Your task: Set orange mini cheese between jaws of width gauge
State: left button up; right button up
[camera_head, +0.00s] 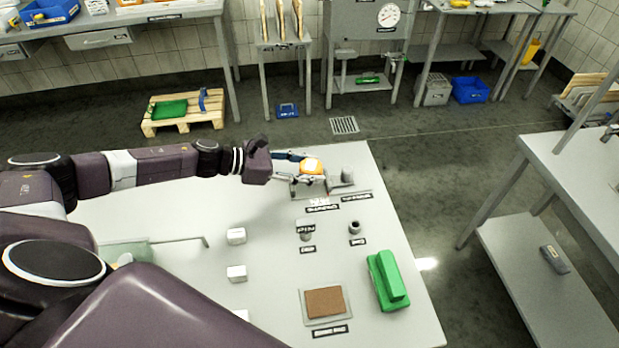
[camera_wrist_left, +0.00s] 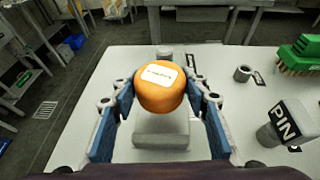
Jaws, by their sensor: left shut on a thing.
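The orange mini cheese (camera_head: 312,167) is a small round wheel with a white label. It also shows in the left wrist view (camera_wrist_left: 161,88). My left gripper (camera_head: 300,168) is shut on it, with a blue-padded finger on either side of it in the wrist view. The cheese is held above the width gauge (camera_head: 347,177), a grey device at the table's far end. In the wrist view one grey jaw (camera_wrist_left: 160,135) shows below the cheese, and another grey block (camera_wrist_left: 165,49) shows partly behind it. The cheese hides the space between. My right gripper is not in view.
A pin block (camera_head: 306,229) and a grey ring (camera_head: 355,228) stand nearer on the white table (camera_head: 270,285). A green brush (camera_head: 387,280) and a brown pad (camera_head: 325,302) lie at the front right. White cubes (camera_head: 236,236) stand at mid-table.

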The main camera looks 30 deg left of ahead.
aim_at(310, 186)
pick_arm(q)
notch_tip(310, 186, down, 4)
jog(key=shift+r, duration=0.1)
jog(key=shift+f, duration=0.2)
jog(key=o, duration=1.2)
jog(key=shift+r, duration=0.15)
